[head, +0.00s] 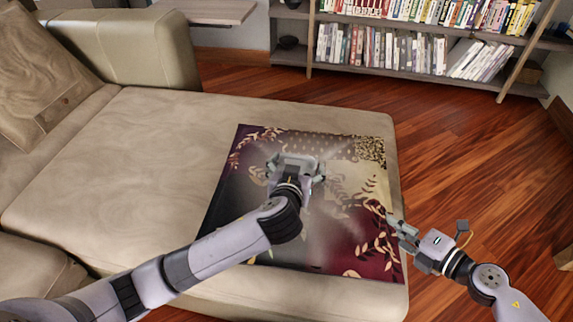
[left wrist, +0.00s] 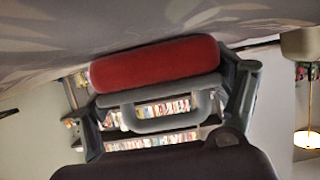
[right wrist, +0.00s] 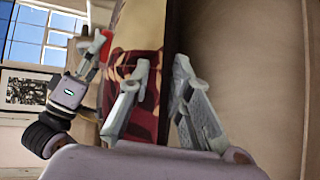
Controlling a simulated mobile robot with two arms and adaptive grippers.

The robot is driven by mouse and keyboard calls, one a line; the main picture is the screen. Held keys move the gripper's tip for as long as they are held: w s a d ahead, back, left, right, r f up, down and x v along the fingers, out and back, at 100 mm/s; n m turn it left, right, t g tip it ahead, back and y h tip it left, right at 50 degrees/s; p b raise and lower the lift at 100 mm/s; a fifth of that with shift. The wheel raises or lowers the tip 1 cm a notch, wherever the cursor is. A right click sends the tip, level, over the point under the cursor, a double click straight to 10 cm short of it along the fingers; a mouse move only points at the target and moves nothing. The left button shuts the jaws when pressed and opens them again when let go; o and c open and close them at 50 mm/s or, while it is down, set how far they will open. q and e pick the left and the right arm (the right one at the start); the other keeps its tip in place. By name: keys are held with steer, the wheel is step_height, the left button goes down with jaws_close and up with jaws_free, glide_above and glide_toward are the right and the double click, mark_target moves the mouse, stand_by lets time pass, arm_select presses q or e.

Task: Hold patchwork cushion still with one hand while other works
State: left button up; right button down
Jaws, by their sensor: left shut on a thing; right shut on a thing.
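The patchwork cushion (head: 330,235), dark purple, cream and gold with leaf patterns, lies flat on the beige sofa seat. My right gripper (head: 395,222) is at its right edge; in the right wrist view its fingers (right wrist: 163,70) straddle the cushion's edge, shut on it. My left gripper (head: 293,172) is over the cushion's upper middle, shut on a grey-handled tool with a red rounded bar. The left wrist view shows the red bar (left wrist: 155,65) at the patterned cushion surface; whether it touches is hard to tell. My left arm hides part of the cushion.
The sofa seat (head: 120,170) is bare left of the cushion, with a backrest cushion (head: 45,80) and armrest (head: 150,50) beyond. Wooden floor (head: 470,150) is open to the right. A bookshelf (head: 400,75) stands at the back.

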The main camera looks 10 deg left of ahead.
arm_select(q)
glide_toward(337, 174)
steer(key=shift+w+d+r, duration=0.1)
steer(key=shift+w+d, duration=0.1)
steer(key=shift+w, duration=1.3)
steer(key=shift+w+d+r, duration=0.1)
steer(key=shift+w+d, duration=0.1)
steer(key=shift+w, duration=1.3)
steer(key=shift+w+a+f, duration=0.1)
steer(key=shift+w, duration=1.4)
steer(key=shift+w+a+f, duration=0.1)
steer(key=shift+a, duration=0.2)
steer(key=shift+s+a+r, duration=0.1)
steer(key=shift+a+r, duration=0.05)
steer(key=shift+a, duration=1.1)
steer(key=shift+s+a+r, duration=0.1)
steer(key=shift+a+r, duration=0.05)
steer(key=shift+a, duration=1.1)
steer(key=shift+s+a+r, duration=0.1)
steer(key=shift+a+r, duration=0.1)
steer(key=shift+a, duration=1.05)
steer(key=shift+s+a, duration=0.15)
steer(key=shift+a, duration=2.1)
steer(key=shift+s+a, duration=0.15)
steer(key=shift+a, duration=2.1)
steer(key=r, duration=0.4)
steer(key=shift+a+r, duration=0.25)
steer(key=shift+r, duration=2.5)
